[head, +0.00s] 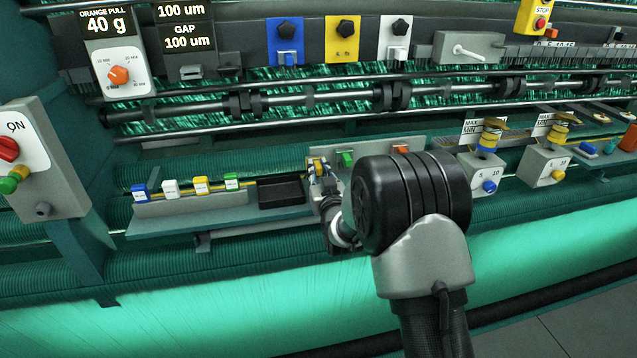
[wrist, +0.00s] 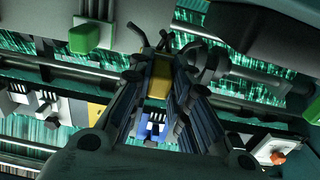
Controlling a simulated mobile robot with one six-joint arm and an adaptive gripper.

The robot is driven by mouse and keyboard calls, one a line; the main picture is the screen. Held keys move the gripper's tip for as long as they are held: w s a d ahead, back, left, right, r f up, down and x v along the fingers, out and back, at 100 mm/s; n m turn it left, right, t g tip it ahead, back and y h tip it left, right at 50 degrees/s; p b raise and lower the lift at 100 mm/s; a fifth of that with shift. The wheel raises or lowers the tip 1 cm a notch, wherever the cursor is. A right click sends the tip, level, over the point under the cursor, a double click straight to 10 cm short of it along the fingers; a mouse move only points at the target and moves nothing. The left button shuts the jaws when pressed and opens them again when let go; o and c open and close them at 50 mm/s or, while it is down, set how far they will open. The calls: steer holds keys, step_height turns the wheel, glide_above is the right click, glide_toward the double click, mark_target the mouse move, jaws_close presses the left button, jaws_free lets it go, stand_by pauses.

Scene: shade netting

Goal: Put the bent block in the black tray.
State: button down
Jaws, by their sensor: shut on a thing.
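My gripper (head: 322,178) is at the ledge, just right of the black tray (head: 281,191). In the wrist view its two dark fingers (wrist: 157,88) are closed on a yellow block (wrist: 159,78), taken as the bent block; its bend is hard to make out. In the head view a small yellow part of it (head: 318,164) shows at the fingertips. The tray is shallow and looks empty. The held block is beside the tray, not over it.
Blue (head: 140,192), white (head: 170,187), yellow (head: 201,185) and green (head: 232,181) labelled blocks line the ledge left of the tray. A green block (head: 345,159) and an orange piece (head: 400,149) are behind my arm. A metal roller (head: 300,100) runs above.

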steer(key=shift+f, duration=1.6)
steer(key=shift+b, duration=0.3)
steer(key=shift+f, duration=0.2)
steer(key=c, duration=1.5)
jaws_free()
steer(key=shift+r, duration=0.15)
